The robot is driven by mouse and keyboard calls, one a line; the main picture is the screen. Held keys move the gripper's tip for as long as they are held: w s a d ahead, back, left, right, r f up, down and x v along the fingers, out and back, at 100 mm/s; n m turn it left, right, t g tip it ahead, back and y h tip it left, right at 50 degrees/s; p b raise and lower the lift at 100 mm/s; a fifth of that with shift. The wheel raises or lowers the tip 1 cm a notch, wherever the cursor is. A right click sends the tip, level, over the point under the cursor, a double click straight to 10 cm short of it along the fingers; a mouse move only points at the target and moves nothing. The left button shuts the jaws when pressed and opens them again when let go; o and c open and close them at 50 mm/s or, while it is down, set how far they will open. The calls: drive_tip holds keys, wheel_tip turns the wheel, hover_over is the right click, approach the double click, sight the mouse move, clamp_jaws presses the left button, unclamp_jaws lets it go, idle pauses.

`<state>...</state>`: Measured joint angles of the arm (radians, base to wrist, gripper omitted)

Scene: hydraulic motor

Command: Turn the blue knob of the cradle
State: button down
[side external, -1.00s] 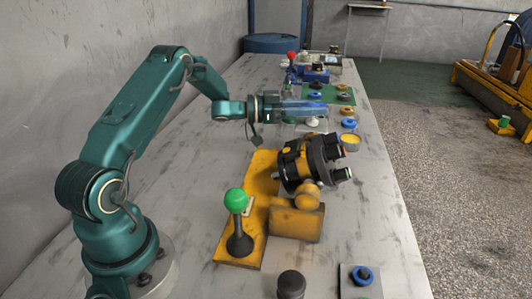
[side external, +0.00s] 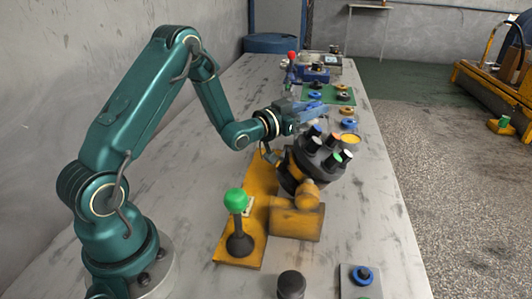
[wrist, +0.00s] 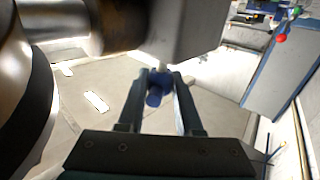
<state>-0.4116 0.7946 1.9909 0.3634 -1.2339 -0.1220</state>
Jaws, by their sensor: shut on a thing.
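The cradle has a yellow base plate (side external: 262,190) and a yellow-and-black round head (side external: 318,160). The head's face is turned partly toward the side camera and carries several dark pegs with white, green, orange and blue ends. My gripper (side external: 318,107) is just behind and above the head in the side view. In the wrist view, my gripper's two fingers (wrist: 157,80) are shut on a blue knob (wrist: 154,97) between their tips. The side view does not show the grip clearly.
A green-topped lever (side external: 236,200) stands on the front of the base plate. A dark round post (side external: 291,284) and a plate with a blue ring (side external: 363,275) are nearer the camera. Several small parts lie behind my gripper. The table's right side is mostly bare.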

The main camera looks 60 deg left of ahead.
drive_tip(key=shift+a+n+y, duration=0.1)
drive_tip(key=shift+n+y, duration=0.2)
drive_tip(key=shift+y, duration=0.2)
drive_tip(key=c, duration=0.6)
unclamp_jaws()
drive_tip(key=shift+o, duration=0.2)
drive_tip(key=shift+s+d, duration=0.2)
drive_tip(key=shift+s, duration=1.1)
drive_tip(key=shift+s+d, duration=0.15)
drive_tip(key=shift+s, duration=1.1)
drive_tip(key=shift+o, duration=0.3)
